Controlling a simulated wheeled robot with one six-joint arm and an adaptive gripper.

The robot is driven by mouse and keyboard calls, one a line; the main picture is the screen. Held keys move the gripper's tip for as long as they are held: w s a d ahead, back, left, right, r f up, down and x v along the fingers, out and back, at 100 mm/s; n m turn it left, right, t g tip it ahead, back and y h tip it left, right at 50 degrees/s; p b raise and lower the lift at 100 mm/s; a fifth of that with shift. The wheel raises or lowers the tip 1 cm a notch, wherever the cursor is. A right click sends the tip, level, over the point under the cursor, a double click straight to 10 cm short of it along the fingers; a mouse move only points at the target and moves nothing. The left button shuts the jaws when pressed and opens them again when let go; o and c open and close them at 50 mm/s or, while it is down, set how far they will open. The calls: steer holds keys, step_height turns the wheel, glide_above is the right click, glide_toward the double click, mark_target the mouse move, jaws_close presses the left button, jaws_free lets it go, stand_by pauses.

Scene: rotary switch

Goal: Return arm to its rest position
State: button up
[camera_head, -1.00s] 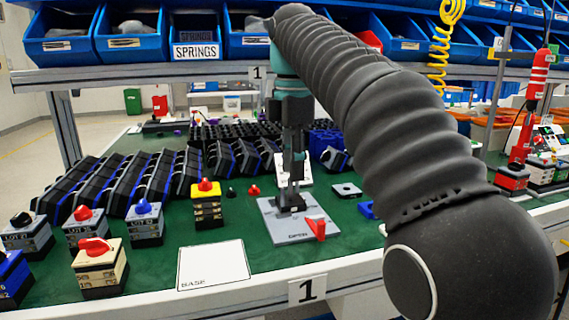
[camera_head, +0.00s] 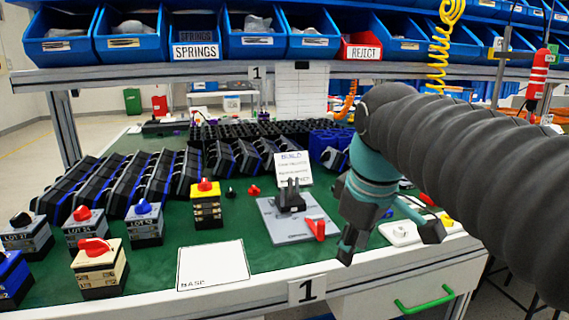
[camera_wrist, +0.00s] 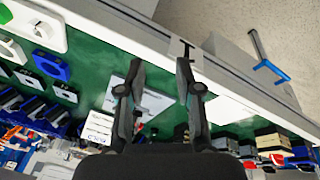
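My gripper (camera_head: 390,243) hangs at the right front edge of the green bench in the head view, to the right of the grey fixture plate (camera_head: 277,228). Its two fingers are spread and nothing is between them. The wrist view also shows my gripper (camera_wrist: 159,68) with its fingers apart and empty. The fixture plate holds a black upright part (camera_head: 291,199) and a red lever (camera_head: 319,229); my gripper is clear of them. My dark sleeved arm fills the right of the head view.
A white BASE card (camera_head: 213,265) lies on the bench, with several switch blocks with coloured knobs, such as the yellow one (camera_head: 207,204), to the left. Blue bins and a red REJECT bin (camera_head: 361,47) line the shelf above. A green drawer handle (camera_head: 424,302) is below.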

steer(key=s+d+f+m+t, duration=0.1)
steer(key=s+d+f+m, duration=0.1)
steer(key=s+f+m, duration=0.2)
steer(key=s+d+f+m+t, duration=0.1)
steer(key=s+f+m, duration=0.4)
steer(key=f, duration=0.5)
steer(key=shift+s+d+f, duration=0.35)
steer(key=shift+s+d, duration=0.3)
steer(key=shift+d, duration=0.2)
